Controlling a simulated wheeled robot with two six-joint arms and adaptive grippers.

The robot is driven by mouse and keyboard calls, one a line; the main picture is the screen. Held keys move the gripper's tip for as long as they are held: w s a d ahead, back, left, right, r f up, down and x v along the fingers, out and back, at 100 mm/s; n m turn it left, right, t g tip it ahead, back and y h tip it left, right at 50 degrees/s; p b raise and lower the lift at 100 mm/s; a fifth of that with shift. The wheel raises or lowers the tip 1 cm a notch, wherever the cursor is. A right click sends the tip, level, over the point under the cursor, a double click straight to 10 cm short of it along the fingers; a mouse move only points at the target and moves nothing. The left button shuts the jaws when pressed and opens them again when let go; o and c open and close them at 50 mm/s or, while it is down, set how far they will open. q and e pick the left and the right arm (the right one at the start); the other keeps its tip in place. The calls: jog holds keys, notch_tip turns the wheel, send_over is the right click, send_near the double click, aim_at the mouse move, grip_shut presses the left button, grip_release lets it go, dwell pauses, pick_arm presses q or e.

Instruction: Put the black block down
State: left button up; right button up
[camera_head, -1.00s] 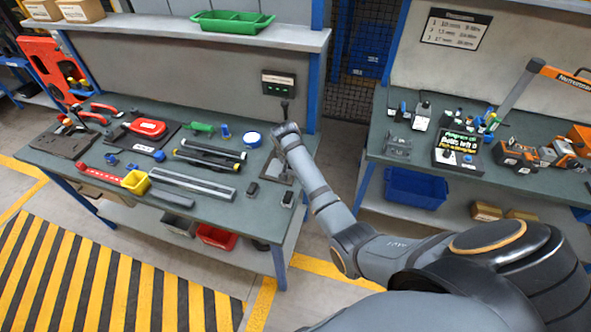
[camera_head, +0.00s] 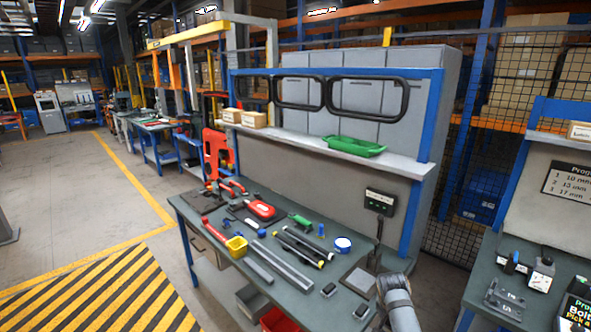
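A small black block (camera_head: 361,311) sits on the dark green bench top (camera_head: 318,283) near its front right. I cannot tell for certain that it is the task's block. My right arm comes up from the bottom edge, just right of that block. Its gripper fingers cannot be made out, so neither their state nor anything held shows. A grey plate (camera_head: 357,281) lies behind the block, with a dark upright post (camera_head: 379,230) near it. My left gripper is out of view.
Grey bars (camera_head: 280,266), black tools, a tape roll (camera_head: 343,244), a yellow cup (camera_head: 236,246) and a red tool (camera_head: 261,209) crowd the bench. A green tray (camera_head: 354,146) is on the shelf above. Another bench stands right, past a gap. Open floor lies left.

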notch_tip(320, 180, down, 12)
jog(key=b, duration=1)
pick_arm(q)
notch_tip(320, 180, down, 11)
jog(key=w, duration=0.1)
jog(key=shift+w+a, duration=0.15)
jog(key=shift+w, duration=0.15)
pick_arm(e)
jog(key=s+a+f+n+t+y, duration=0.1)
jog(key=s+a+f+n+y, duration=0.2)
jog(key=s, duration=1.1)
jog(key=a+f+n, duration=0.2)
jog(key=a+n, duration=0.3)
jog(key=a, duration=0.2)
jog(key=shift+a+f+n, duration=0.15)
jog(key=shift+f+n, duration=0.15)
jog(key=shift+n, duration=0.1)
